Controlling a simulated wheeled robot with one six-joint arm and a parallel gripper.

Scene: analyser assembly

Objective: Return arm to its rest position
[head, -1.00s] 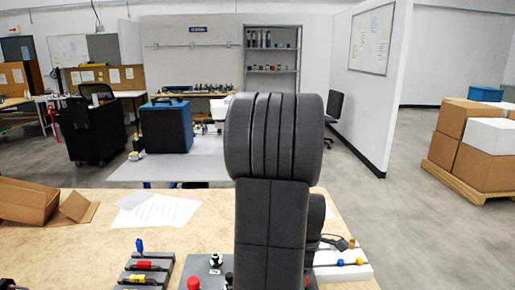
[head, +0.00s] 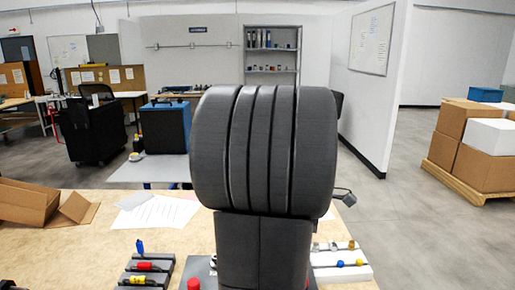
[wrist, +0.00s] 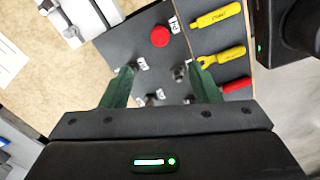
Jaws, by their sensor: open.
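My gripper (wrist: 160,90) shows in the wrist view with its two green fingers spread apart and nothing between them. It is above a dark grey plate (wrist: 125,45) that carries a red button (wrist: 160,36) and several small metal fittings with white labels. In the head view my arm stands upright in the middle and hides the gripper and most of the plate. The red button (head: 193,284) shows at the arm's lower left.
A dark rack (head: 146,268) with red, yellow and blue pieces stands left of my arm. A white block (head: 345,272) with small fittings is to the right. Yellow tools (wrist: 220,58) lie beside the plate. An open cardboard box (head: 28,202) and papers (head: 160,212) lie on the table.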

